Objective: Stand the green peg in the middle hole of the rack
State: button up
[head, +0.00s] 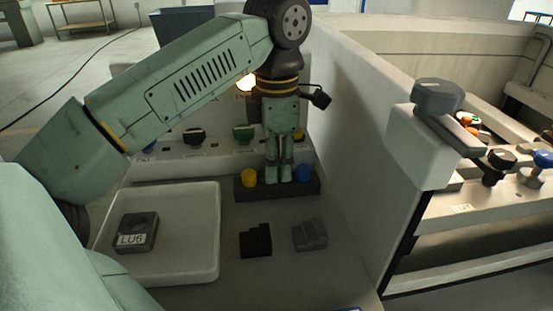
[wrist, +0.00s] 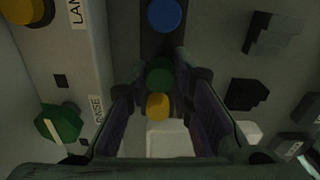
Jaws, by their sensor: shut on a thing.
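The dark rack (head: 277,190) stands at the back of the bench, with a yellow peg (head: 249,177) at its left and a blue peg (head: 302,173) at its right. My gripper (head: 278,177) points down over the middle of the rack, its fingertips close to the rack's top. In the wrist view the green peg (wrist: 159,73) is between my fingers, in line between the blue peg (wrist: 164,14) and the yellow peg (wrist: 158,106). The fingers are shut on it. In the head view the fingers hide it. Its lower end is hidden, so I cannot tell how deep it sits.
A white tray (head: 208,252) holds a grey block marked LU6 (head: 136,232). A black stepped block (head: 256,241) and a grey block (head: 310,234) lie in front of the rack. Behind it is a panel with a green knob (head: 243,132). A pale wall (head: 350,150) rises at right.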

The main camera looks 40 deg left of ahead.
jog(key=shift+f, duration=0.1)
jog(key=o, duration=1)
jog(key=shift+o, duration=0.2)
